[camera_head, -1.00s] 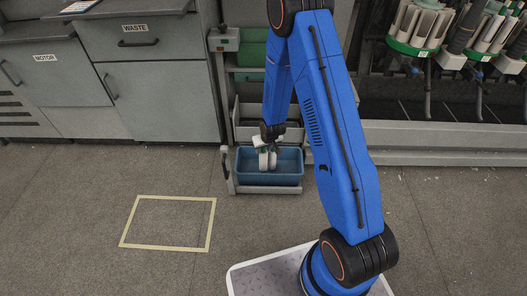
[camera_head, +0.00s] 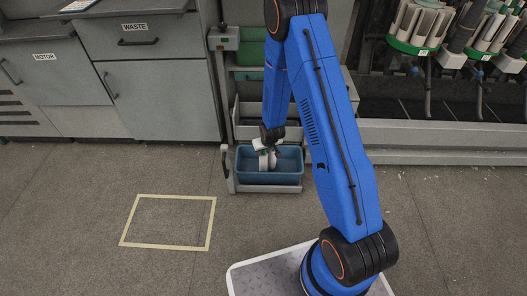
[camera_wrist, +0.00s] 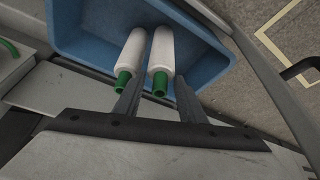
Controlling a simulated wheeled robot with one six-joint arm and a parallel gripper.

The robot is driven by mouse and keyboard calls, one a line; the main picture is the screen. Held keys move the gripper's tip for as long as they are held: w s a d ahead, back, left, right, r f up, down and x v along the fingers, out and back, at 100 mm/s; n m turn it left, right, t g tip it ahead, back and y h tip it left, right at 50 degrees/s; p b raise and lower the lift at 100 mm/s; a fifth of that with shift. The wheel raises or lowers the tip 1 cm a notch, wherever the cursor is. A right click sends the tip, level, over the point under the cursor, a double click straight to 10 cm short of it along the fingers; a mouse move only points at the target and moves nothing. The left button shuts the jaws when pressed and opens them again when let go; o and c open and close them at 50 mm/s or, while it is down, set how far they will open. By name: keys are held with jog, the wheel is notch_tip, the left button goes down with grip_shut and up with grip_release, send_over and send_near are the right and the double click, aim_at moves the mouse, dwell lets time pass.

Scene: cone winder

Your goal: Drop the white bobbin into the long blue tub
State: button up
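The long blue tub (camera_head: 268,182) sits on the low shelf of the rack, and its blue wall (camera_wrist: 75,45) fills the upper part of the wrist view. Two white bobbins with green ends show side by side there, one at the left (camera_wrist: 132,52) and one at the right (camera_wrist: 161,52). My gripper (camera_wrist: 160,82) is over the tub with its fingers apart. The right bobbin lies in line with the gap, with space showing on both sides of it. The left finger overlaps the left bobbin. In the head view my gripper (camera_head: 266,149) partly hides the white bobbins.
The rack's post and rail (camera_head: 229,170) stand close to the tub's left. Green bins (camera_head: 250,54) sit on shelves above. Grey cabinets (camera_head: 160,90) stand at the left. A yellow taped rectangle (camera_head: 168,197) marks clear floor. The winder (camera_head: 440,135) is at the right.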

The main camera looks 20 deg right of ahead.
jog(key=shift+o, duration=0.8)
jog(key=shift+r, duration=0.15)
jog(key=shift+r, duration=0.3)
jog(key=s+d+v, duration=0.1)
jog(key=v, duration=3.8)
jog(key=s+r, duration=0.4)
jog(key=s, duration=0.4)
jog(key=s+d+r, duration=0.1)
jog(key=s+r, duration=0.3)
jog(key=s, duration=0.4)
jog(key=s+d+r+m, duration=0.1)
jog(key=s+r, duration=0.3)
jog(key=s, duration=0.4)
jog(key=shift+s+r, duration=0.25)
